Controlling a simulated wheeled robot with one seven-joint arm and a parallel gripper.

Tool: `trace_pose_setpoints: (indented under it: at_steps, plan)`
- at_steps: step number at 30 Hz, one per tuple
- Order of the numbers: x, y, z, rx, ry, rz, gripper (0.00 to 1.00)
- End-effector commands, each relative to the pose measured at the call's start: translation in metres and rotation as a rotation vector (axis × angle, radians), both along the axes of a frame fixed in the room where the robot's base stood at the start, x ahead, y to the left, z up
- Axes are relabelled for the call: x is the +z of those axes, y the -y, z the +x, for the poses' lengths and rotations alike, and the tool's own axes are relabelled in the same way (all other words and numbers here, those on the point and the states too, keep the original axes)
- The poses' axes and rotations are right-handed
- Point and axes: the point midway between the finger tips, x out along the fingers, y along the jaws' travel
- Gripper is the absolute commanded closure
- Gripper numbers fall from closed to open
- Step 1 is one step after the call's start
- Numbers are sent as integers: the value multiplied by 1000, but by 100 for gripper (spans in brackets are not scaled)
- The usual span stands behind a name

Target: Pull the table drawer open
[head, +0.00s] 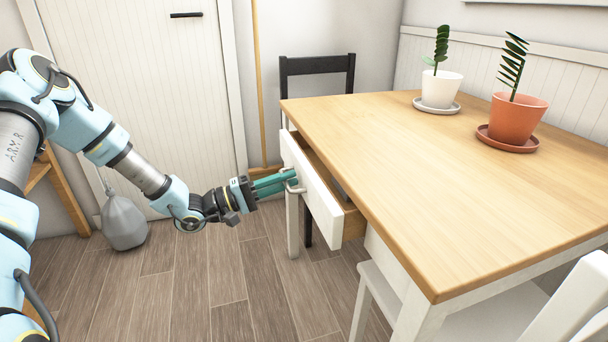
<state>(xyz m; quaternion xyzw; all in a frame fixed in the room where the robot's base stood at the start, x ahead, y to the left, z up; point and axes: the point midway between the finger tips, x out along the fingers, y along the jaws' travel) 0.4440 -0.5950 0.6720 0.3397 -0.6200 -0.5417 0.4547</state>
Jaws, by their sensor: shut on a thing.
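The table (440,160) has a light wood top and white legs, and it fills the right half of the head view. Its drawer (322,201) has a white front and wooden sides, and it stands partly out from under the table's left edge. A gap shows between the drawer front and the table. My gripper (289,180) reaches in from the left, with its teal fingers shut on the drawer handle (295,188) on the white front. The fingers hide part of the handle. The inside of the drawer is mostly hidden by its front and the tabletop.
A white potted plant (438,89) and an orange potted plant (515,118) stand on saucers at the table's back. A black chair (317,68) is behind the table; a white chair (570,305) is at the front right. A grey jug (123,221) stands by the door. Floor left of the drawer is clear.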

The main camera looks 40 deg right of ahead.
Motion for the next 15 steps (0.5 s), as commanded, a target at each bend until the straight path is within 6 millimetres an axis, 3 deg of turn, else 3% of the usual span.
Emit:
trace_pose_setpoints:
  at_steps: [6,15]
  plan:
    - [2,-51,21,3,1,3,100]
    - [1,-103,40,0,0,1,100]
